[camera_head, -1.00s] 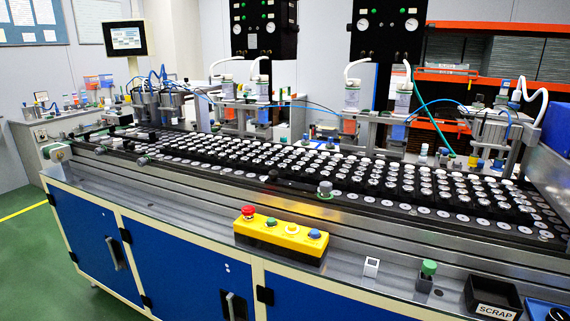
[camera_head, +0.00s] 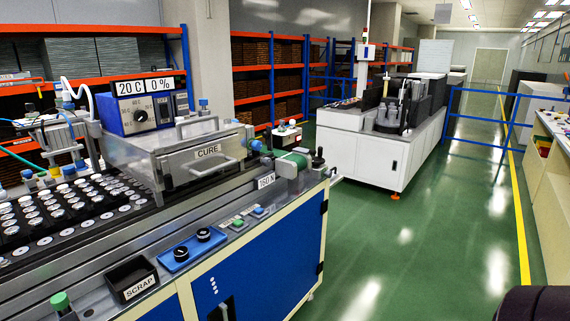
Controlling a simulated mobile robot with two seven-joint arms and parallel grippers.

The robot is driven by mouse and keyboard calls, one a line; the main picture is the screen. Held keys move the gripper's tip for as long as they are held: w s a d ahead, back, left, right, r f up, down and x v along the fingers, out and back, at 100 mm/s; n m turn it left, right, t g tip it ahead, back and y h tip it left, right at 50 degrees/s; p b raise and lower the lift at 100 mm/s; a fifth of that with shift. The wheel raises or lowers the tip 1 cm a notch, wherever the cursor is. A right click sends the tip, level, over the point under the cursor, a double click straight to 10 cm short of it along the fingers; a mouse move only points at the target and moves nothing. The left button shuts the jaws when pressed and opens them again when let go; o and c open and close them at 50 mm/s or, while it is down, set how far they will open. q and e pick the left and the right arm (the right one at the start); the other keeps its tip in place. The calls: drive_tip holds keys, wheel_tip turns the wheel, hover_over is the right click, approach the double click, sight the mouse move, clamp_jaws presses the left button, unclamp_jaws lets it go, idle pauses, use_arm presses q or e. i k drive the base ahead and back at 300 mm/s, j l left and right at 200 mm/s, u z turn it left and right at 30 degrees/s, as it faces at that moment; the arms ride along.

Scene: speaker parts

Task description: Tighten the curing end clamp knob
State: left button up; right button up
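The curing station, a metal box labelled CURE (camera_head: 208,151), sits at the right end of the line. At the line's end, beside a label reading 150 N (camera_head: 266,181), is a clamp-like fitting with a green cylinder (camera_head: 292,161). A small black knob (camera_head: 318,156) stands at its right, and a blue knob (camera_head: 255,145) sits at the box's right side. I cannot tell for sure which is the end clamp knob, or how tight it is. Neither of my grippers shows in the head view.
A black SCRAP bin (camera_head: 133,278) and a blue panel with two black knobs (camera_head: 192,250) lie along the front ledge. A dark rounded shape (camera_head: 535,304) fills the bottom right corner. Green floor (camera_head: 400,240) is open right of the line. A white machine cabinet (camera_head: 365,155) stands beyond.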

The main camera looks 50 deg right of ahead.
sight(266, 162)
drive_tip(key=z, duration=1.35)
